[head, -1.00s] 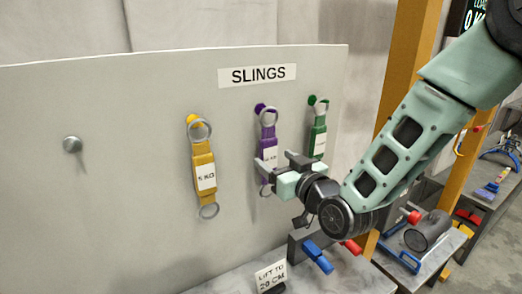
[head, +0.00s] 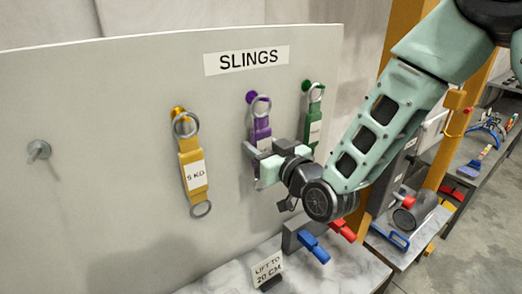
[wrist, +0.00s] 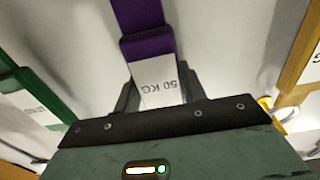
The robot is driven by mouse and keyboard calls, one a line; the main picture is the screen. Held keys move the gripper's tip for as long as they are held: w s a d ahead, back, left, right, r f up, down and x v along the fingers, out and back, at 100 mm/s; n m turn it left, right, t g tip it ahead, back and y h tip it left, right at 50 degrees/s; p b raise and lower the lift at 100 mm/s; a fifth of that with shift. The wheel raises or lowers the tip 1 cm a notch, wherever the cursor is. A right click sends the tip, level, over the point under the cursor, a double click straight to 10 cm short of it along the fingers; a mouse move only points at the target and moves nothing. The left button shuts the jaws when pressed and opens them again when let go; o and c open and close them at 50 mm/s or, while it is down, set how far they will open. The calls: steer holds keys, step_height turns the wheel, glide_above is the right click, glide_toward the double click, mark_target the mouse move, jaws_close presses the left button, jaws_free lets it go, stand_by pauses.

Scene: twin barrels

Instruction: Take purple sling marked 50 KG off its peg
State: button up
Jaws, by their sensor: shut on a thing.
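The purple sling (head: 261,128) hangs on the board with its top ring at the purple peg (head: 252,97). Its white label, reading 50 KG, shows upside down in the wrist view (wrist: 157,78). My gripper (head: 258,163) is at the sling's label, its fingers (wrist: 158,92) on either side of the strap and shut on it. The top ring still appears to be around the peg.
A yellow 5 KG sling (head: 192,170) hangs to the left and a green sling (head: 314,115) close on the right. A bare grey peg (head: 38,150) is at far left. Below, a marble shelf (head: 220,285) carries a "LIFT TO 20 CM" sign (head: 268,270) and blue and red handles (head: 314,247).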

steer(key=c, duration=0.4)
steer(key=shift+r, duration=0.25)
steer(key=shift+s, duration=0.1)
